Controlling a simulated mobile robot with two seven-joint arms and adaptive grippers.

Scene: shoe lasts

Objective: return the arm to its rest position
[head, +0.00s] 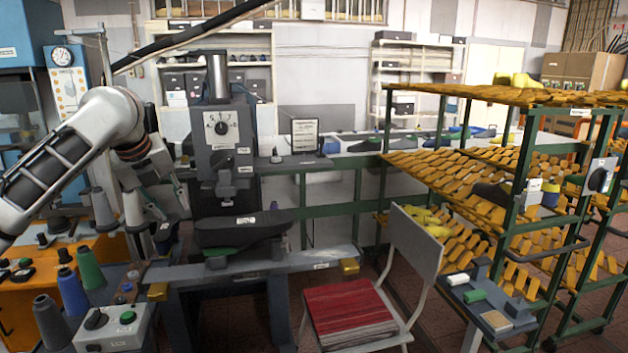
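My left arm (65,160) comes in from the left and bends down at its white elbow. My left gripper (160,222) hangs fingers down beside the grey machine (220,130), on its left. Its two fingers look spread apart, and I see nothing between them. Part of the gripper blends into the dark background. My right gripper and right arm are not in view.
A dark shoe last (240,228) sits on the machine over a bench. Thread cones (88,268) and a switch box (115,328) stand lower left.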

